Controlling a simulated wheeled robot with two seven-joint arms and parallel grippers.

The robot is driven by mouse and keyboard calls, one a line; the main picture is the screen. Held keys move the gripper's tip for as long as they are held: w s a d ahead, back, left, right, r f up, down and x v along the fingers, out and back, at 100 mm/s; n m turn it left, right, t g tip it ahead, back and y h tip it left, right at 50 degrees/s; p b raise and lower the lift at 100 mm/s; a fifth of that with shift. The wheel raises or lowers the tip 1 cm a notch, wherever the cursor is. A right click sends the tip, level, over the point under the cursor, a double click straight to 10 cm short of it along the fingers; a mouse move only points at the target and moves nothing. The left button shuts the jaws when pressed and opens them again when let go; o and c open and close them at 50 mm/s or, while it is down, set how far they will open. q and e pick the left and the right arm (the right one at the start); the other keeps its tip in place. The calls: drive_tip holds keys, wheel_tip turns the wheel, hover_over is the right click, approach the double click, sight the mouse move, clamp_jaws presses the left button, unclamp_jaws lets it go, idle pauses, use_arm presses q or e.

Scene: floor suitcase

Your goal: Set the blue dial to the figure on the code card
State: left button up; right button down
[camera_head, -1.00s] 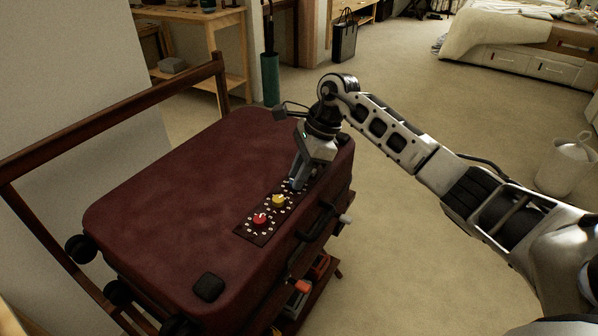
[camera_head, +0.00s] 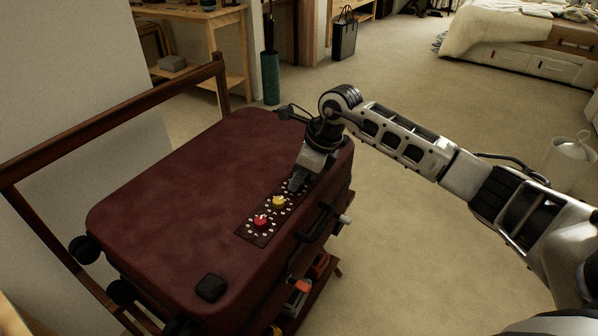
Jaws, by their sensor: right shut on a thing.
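A dark red suitcase (camera_head: 170,215) lies flat on a wooden rack. A dark dial panel (camera_head: 247,236) sits near its right edge, with a red dial (camera_head: 261,220) and a yellow dial (camera_head: 279,202) in rings of white figures. My right gripper (camera_head: 296,186) points down at the far end of the panel, beyond the yellow dial. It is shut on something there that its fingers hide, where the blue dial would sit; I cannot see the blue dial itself. No code card can be made out. My left gripper is not in view.
The rack's wooden rail (camera_head: 110,115) runs along the left beside the wall. The suitcase handle (camera_head: 318,222) stands out on its right side. Open carpet (camera_head: 420,270) lies to the right, with a white bin (camera_head: 567,165) farther off.

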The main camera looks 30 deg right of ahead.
drive_tip(key=m+h, duration=0.1)
drive_tip(key=m, duration=0.2)
drive_tip(key=shift+s+a+t, duration=0.1)
drive_tip(key=shift+t, duration=0.3)
drive_tip(key=m, duration=0.2)
drive_tip(key=m+h, duration=0.1)
drive_tip(key=m, duration=0.1)
drive_tip(key=shift+a+t+h, duration=0.2)
drive_tip(key=shift+t+h, duration=0.1)
drive_tip(key=m+h, duration=0.1)
drive_tip(key=m, duration=0.2)
drive_tip(key=shift+a, duration=0.15)
drive_tip(key=m+h+b, duration=0.1)
drive_tip(key=m, duration=0.3)
drive_tip(key=shift+a+h, duration=0.1)
drive_tip(key=shift+h, duration=0.2)
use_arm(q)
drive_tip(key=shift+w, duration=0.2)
use_arm(e)
drive_tip(key=shift+m+h, duration=0.3)
drive_tip(key=shift+m, duration=0.5)
drive_tip(key=shift+g, duration=0.4)
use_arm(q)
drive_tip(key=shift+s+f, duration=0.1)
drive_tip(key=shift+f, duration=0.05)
use_arm(e)
drive_tip(key=c, duration=1.2)
unclamp_jaws()
drive_tip(key=shift+c, duration=0.2)
